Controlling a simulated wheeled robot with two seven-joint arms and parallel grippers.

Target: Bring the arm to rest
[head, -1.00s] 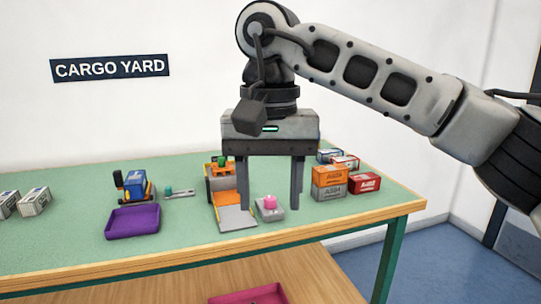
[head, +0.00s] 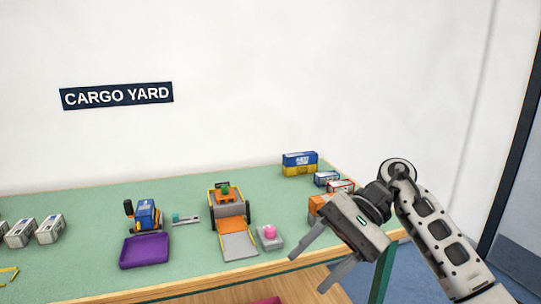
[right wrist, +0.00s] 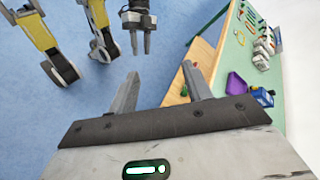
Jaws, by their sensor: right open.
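My right gripper (head: 308,268) is at the right front corner of the table in the head view, in front of the table edge. Its two fingers are apart and point down to the left, with nothing between them. The right wrist view also shows its open fingers (right wrist: 160,85), with blue floor and the table's edge beyond. My right arm is folded low at the right. My left gripper (right wrist: 146,42) shows at the top of the right wrist view, hanging over the floor; its two fingers look apart with nothing between them.
The green table (head: 90,205) holds a purple tray (head: 145,250), a blue-loaded vehicle (head: 145,214), an orange and grey ramp truck (head: 230,215), a grey block with a pink knob (head: 270,236), white boxes (head: 50,228) and a blue-and-yellow container stack (head: 300,163). The right gripper partly hides orange boxes.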

